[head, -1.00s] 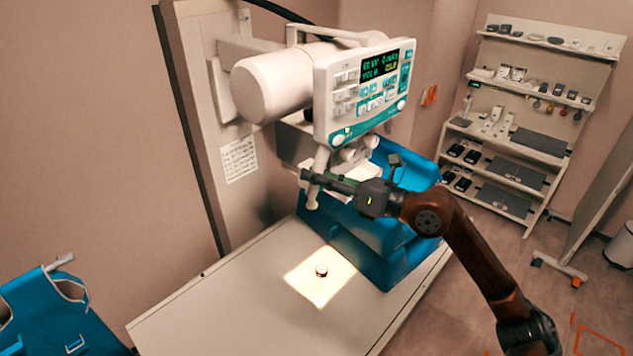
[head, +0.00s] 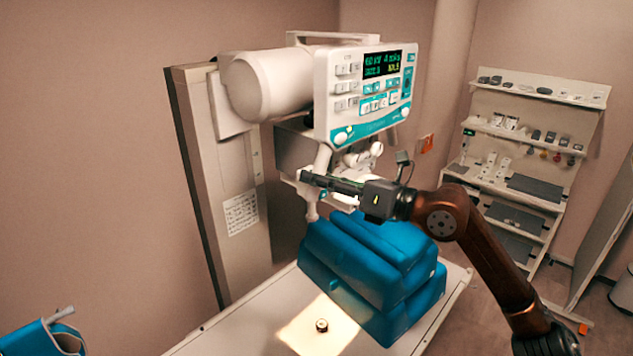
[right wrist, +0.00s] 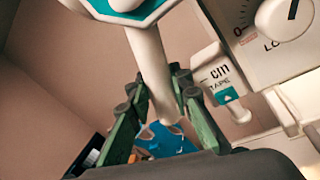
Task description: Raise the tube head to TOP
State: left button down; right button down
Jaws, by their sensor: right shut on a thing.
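The white tube head (head: 268,85), with its control panel (head: 362,95), hangs on an arm from the wall column (head: 225,170). A white handle bar (head: 311,205) reaches down below the panel. My right gripper (head: 308,178) is shut on this handle from the right. In the right wrist view the handle (right wrist: 150,60) runs down between the green-black fingers (right wrist: 150,110). I cannot read any TOP mark on the column. My left gripper is out of view.
A white table (head: 245,325) stands below, with a lit patch and a small round object (head: 321,325) on it. Stacked blue cushions (head: 375,270) sit under the tube head, apart from it. A loaded shelf rack (head: 530,150) stands at the right.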

jog(key=c, duration=2)
grip_release()
jog(key=shift+d, duration=0.1)
jog(key=v, duration=1.2)
jog(key=shift+f, duration=0.1)
